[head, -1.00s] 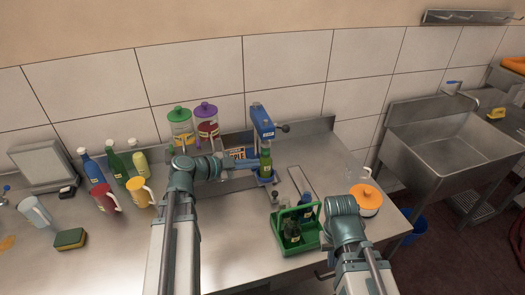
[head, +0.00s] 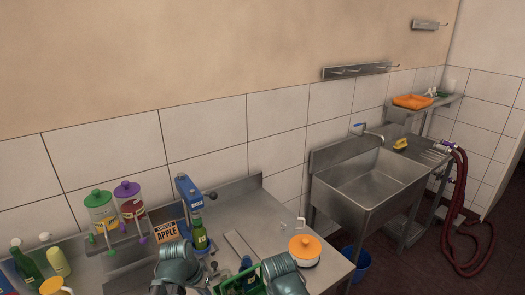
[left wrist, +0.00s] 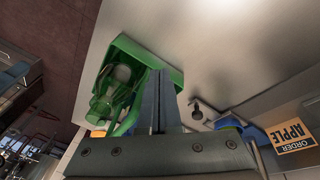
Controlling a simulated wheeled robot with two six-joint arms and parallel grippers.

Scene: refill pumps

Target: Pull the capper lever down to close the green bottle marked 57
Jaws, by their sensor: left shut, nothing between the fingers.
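The blue capper (head: 190,205) stands on the steel counter near the wall. Its lever ends in a dark knob (head: 212,195) to the right of the capper's upper part. The green bottle (head: 200,237) stands upright in the capper, under its head; its label is too small to read. In the left wrist view, my left gripper (left wrist: 160,100) is shut and empty. The blue capper (left wrist: 245,132) and a dark round knob (left wrist: 197,112) lie to its right there, apart from the fingers. In the head view only my arms' wrist links show; my right gripper is out of sight.
A green carrier (left wrist: 150,58) stands near the left fingers. An "order apple" sign (head: 167,232) is left of the capper. Two lidded jars (head: 101,212) (head: 131,203) stand farther left. An orange-lidded pot (head: 304,250) is at right, before the sink (head: 370,185).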

